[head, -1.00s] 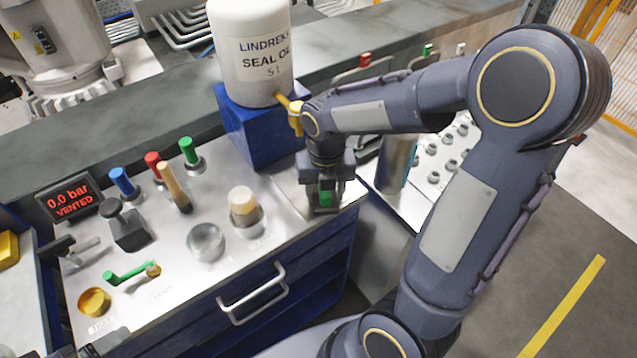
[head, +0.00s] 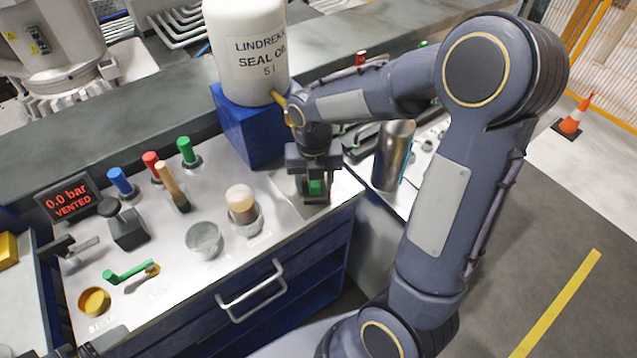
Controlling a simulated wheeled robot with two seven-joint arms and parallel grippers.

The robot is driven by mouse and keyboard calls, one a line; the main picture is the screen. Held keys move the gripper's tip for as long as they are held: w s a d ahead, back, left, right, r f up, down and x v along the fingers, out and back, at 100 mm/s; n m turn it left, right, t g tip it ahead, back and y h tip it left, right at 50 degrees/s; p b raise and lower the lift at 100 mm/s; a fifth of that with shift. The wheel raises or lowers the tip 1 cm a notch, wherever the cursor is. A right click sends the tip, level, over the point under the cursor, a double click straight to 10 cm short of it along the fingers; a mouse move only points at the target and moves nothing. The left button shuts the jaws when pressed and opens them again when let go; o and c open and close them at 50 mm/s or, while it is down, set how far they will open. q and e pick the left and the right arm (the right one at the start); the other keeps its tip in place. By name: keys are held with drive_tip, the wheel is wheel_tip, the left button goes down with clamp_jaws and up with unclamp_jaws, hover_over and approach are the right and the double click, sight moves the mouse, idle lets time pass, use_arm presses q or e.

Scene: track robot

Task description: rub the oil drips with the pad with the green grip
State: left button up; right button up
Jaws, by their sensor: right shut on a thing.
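My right gripper (head: 315,182) points down at the right end of the steel bench top (head: 180,245). It is shut on the green grip (head: 315,187) of a pad. The pad's dark base (head: 316,200) is low over the bench top, by its right edge. I cannot tell whether it touches the surface. No oil drips can be made out; the gripper and pad cover that patch. Dark parts at the bottom left edge may be my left gripper (head: 100,344), cut off by the frame.
The white seal oil container (head: 248,45) stands on a blue block (head: 245,125) behind the gripper, its yellow tap close to my wrist. A steel cylinder (head: 393,155) stands to the right. Colored handles, a cup (head: 204,240) and a pale-topped holder (head: 243,207) are to the left.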

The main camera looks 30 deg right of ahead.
drive_tip(key=shift+f, duration=0.1)
drive_tip(key=shift+r+p, duration=0.5)
drive_tip(key=shift+p, duration=0.05)
wheel_tip(320, 180, up, 5)
drive_tip(key=p, duration=0.4)
drive_tip(key=shift+w, duration=0.1)
wheel_tip(320, 180, up, 3)
drive_tip(key=p, duration=0.3)
drive_tip(key=shift+r, duration=0.1)
